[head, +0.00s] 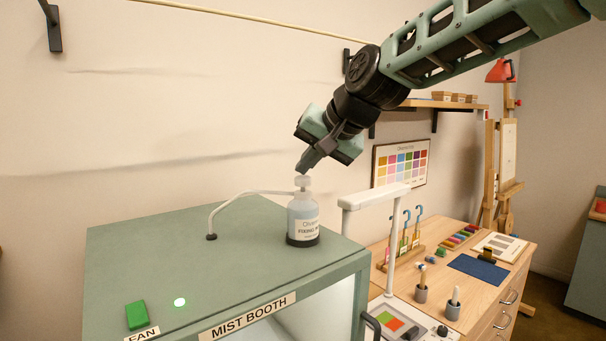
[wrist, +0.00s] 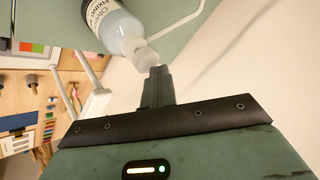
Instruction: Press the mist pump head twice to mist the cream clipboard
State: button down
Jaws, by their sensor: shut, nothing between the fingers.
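The mist bottle (head: 303,222), clear with a white label, stands upright on top of the green mist booth (head: 140,250). Its white pump head (head: 303,182) is on top, and a pale tube runs from there to the booth roof. My gripper (head: 304,168) is shut and empty, pointing down just above the pump head. In the wrist view the closed fingertips (wrist: 159,72) are right by the pump head (wrist: 147,58); I cannot tell whether they touch. I cannot make out the cream clipboard; only a bright strip of the booth's inside shows.
A white lamp arm (head: 376,197) stands right of the bottle. The wooden desk (head: 470,290) holds brushes, pigments and a blue mat. The wall is behind.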

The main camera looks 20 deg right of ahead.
aim_at(307, 177)
jog(key=shift+f, duration=0.25)
dwell(0.3)
jog(key=shift+r+p, duration=0.9)
jog(key=shift+r, duration=0.4)
jog(key=shift+r+p, duration=1.9)
jog(key=shift+r, duration=0.65)
notch_tip(307, 177, up, 4)
jog(key=p, duration=0.5)
jog(key=shift+f, duration=0.1)
jog(key=shift+f, duration=0.1)
